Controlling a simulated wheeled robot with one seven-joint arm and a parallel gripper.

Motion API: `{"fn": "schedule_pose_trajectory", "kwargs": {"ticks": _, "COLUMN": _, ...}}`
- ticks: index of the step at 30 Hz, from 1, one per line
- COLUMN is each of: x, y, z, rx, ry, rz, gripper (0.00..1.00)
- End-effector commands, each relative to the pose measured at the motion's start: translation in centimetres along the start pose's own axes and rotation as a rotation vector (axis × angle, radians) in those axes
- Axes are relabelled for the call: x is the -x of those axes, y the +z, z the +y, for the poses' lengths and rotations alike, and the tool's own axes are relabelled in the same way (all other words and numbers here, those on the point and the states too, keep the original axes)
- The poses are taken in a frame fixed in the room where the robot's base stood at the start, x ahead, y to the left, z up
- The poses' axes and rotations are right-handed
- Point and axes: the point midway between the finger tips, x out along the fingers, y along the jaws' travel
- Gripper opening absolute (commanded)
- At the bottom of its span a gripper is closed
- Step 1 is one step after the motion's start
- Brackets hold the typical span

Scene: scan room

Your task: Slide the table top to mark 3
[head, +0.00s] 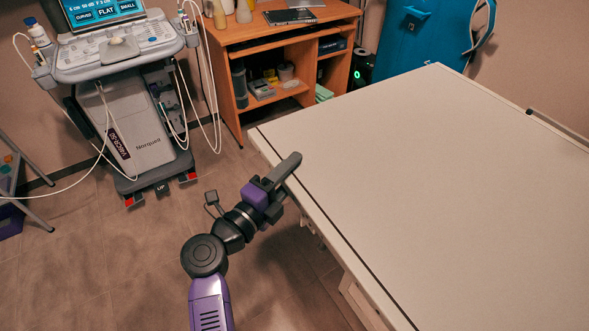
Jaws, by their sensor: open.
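The table top (430,170) is a large pale, flat slab that fills the right half of the head view. A dark line runs along its near left edge. My gripper (284,170) is at that left edge, near the far left corner, with grey fingers and a purple body. It is open and I see nothing between its fingers. One finger overlaps the edge in the picture; I cannot tell whether it touches. I cannot make out any numbered marks, including mark 3. The right and near parts of the table top run out of the picture.
An ultrasound machine (140,140) on a wheeled stand is at the upper left, with hanging cables. A wooden desk (238,45) with shelves stands at the back, beside a blue piece (418,40) behind the table. The floor (120,270) left of my arm is clear.

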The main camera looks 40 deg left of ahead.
Motion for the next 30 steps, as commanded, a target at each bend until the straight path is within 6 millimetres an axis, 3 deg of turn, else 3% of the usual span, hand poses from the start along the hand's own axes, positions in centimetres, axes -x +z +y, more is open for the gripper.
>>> {"fn": "schedule_pose_trajectory", "kwargs": {"ticks": 4, "x": -0.99, "y": -0.06, "z": 0.05, "rx": 0.0, "ry": 0.001, "rz": 0.001, "gripper": 0.49}}
{"fn": "schedule_pose_trajectory", "kwargs": {"ticks": 12, "x": -1.12, "y": -0.02, "z": 0.01, "rx": 0.0, "ry": 0.0, "rz": -0.001, "gripper": 0.49}}
{"fn": "schedule_pose_trajectory", "kwargs": {"ticks": 20, "x": -1.1, "y": -0.03, "z": 0.02, "rx": 0.0, "ry": 0.0, "rz": 0.0, "gripper": 0.0}}
{"fn": "schedule_pose_trajectory", "kwargs": {"ticks": 30, "x": -1.08, "y": -0.03, "z": 0.05, "rx": 0.0, "ry": 0.001, "rz": 0.0, "gripper": 0.0}}
